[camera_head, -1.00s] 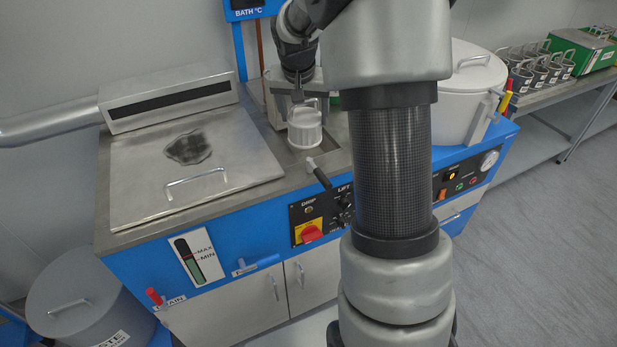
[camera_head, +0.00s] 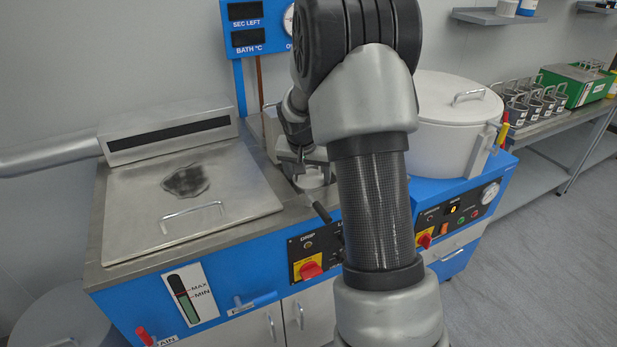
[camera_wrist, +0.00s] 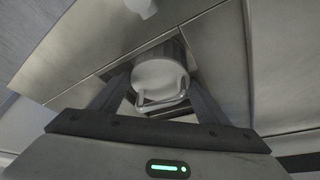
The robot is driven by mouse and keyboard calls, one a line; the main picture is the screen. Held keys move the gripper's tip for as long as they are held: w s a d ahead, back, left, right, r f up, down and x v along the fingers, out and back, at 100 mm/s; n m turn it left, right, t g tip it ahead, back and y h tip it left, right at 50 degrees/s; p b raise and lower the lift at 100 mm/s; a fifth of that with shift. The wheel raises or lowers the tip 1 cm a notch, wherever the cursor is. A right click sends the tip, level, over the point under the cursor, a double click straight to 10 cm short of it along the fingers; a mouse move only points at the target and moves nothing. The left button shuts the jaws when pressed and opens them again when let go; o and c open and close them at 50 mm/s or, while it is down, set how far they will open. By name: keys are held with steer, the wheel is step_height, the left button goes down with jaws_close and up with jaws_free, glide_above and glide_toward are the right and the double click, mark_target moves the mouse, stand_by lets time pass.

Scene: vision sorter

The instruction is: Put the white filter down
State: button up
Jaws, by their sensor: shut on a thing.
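The white filter (camera_wrist: 158,78) is a round white piece with a wire handle, seen between my fingers in the wrist view. It also shows in the head view (camera_head: 312,178), low at the steel worktop behind the front panel, partly hidden by my gripper. My gripper (camera_wrist: 157,103) is shut on the filter's handle. In the head view my gripper (camera_head: 303,160) is above the filter, and my arm covers the area to the right of it. I cannot tell whether the filter's underside touches the surface below.
A steel lid (camera_head: 190,190) with a handle and a dark patch is at left. A white lidded pot (camera_head: 458,115) stands at right. A black lever (camera_head: 322,212) sticks up just in front of the filter. Small pots and a green box (camera_head: 575,85) stand on the far shelf.

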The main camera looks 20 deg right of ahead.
steer(key=shift+f, duration=0.15)
steer(key=o, duration=1)
steer(key=shift+c, duration=0.2)
